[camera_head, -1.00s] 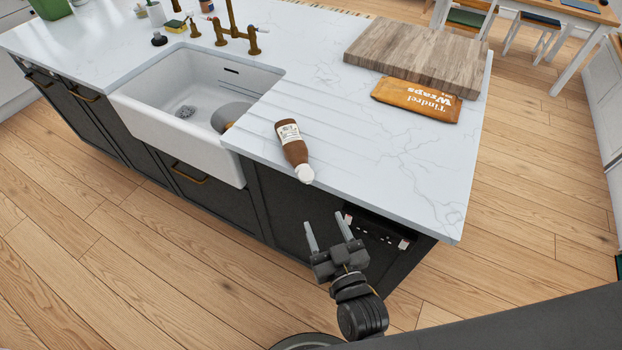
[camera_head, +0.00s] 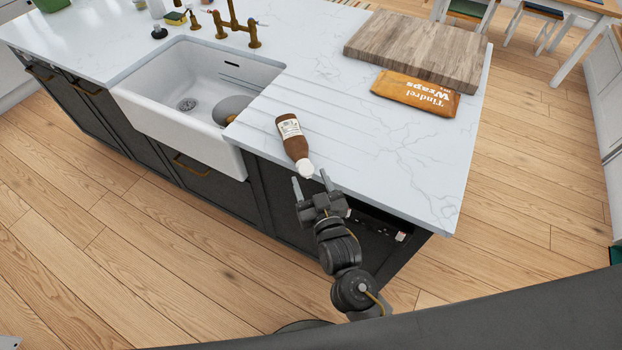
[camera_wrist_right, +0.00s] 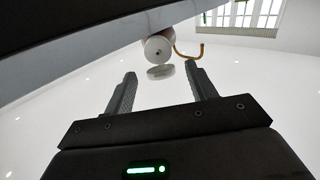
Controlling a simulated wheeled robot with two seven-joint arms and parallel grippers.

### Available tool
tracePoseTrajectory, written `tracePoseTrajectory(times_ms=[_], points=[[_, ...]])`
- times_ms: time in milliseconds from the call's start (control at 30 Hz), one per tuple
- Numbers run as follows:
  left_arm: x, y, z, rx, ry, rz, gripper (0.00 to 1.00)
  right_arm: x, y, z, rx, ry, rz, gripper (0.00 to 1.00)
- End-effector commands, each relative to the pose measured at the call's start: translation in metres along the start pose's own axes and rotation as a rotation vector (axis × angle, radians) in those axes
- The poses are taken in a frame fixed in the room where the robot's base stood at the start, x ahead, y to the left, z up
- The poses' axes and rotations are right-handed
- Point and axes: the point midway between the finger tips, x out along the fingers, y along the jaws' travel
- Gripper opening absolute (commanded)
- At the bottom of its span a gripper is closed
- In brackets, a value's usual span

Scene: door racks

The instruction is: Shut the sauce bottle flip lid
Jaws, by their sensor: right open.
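The brown sauce bottle (camera_head: 293,140) with a pale label lies on the white counter. Its white cap (camera_head: 305,169) points toward the counter's front edge. In the right wrist view the cap's round end (camera_wrist_right: 157,48) faces the camera, and the white flip lid (camera_wrist_right: 160,72) hangs open just below it. My right gripper (camera_head: 311,177) is open and empty, just in front of the cap. In the right wrist view the fingers (camera_wrist_right: 160,70) stand apart, one to each side of the lid, with no clear contact. My left gripper is not in view.
The counter (camera_head: 400,165) has its front edge close to my right gripper. A sink (camera_head: 205,85) lies to the left of the bottle. An orange wraps packet (camera_head: 415,92) and a wooden board (camera_head: 420,50) lie farther back right. The counter right of the bottle is clear.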

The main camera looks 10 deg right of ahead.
Motion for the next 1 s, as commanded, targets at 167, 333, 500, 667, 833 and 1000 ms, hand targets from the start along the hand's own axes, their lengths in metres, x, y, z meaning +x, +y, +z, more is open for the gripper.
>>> tracePoseTrajectory(times_ms=[167,333,500,667,833,1000], points=[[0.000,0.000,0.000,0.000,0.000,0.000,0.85,0.002,0.000,0.000,0.000,0.000,0.000,0.56],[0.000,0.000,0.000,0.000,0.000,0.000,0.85,0.002,0.000,0.000,0.000,0.000,0.000,0.50],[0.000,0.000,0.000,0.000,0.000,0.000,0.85,0.002,0.000,0.000,0.000,0.000,0.000,0.27],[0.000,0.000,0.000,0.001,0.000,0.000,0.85,0.002,0.000,0.001,0.000,0.000,0.000,0.11],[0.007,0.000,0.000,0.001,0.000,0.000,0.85,0.002,0.000,0.004,0.000,0.017,0.000,0.11],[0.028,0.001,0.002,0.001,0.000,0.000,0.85,0.003,0.000,0.013,-0.001,0.084,-0.001,0.11]])
